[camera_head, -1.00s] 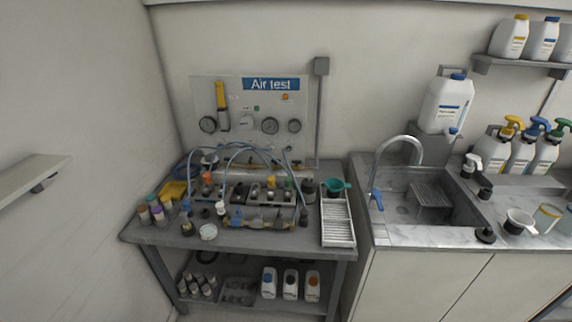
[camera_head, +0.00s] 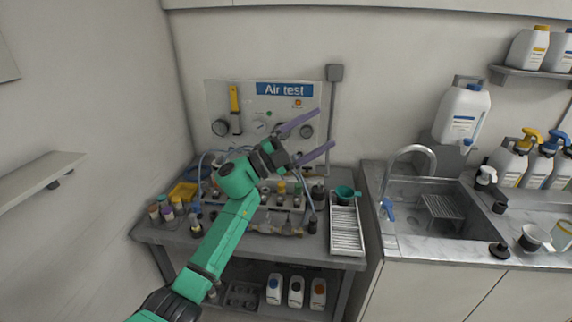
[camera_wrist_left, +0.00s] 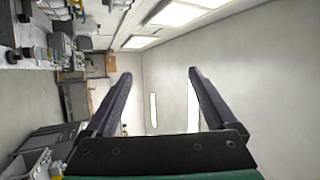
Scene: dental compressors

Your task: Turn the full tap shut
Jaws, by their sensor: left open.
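The sink has a curved grey faucet (camera_head: 412,150) with a blue lever (camera_head: 388,209) at its left front corner. A white canister (camera_head: 462,112) hangs on the wall above the sink, with a small blue tap (camera_head: 467,142) at its lower end. I cannot tell which of these is the full tap, or whether either runs. My left gripper (camera_head: 322,130) is open and empty, raised in front of the Air test panel, left of the faucet and canister and apart from both. Its two purple fingers stand wide apart in the left wrist view (camera_wrist_left: 160,74). My right gripper is not in view.
The Air test panel (camera_head: 254,140) stands behind a grey bench (camera_head: 170,235) crowded with bottles, fittings and hoses. A white ribbed tray (camera_head: 346,232) and a green cup (camera_head: 345,193) are at its right end. Spray bottles (camera_head: 515,160) stand right of the sink.

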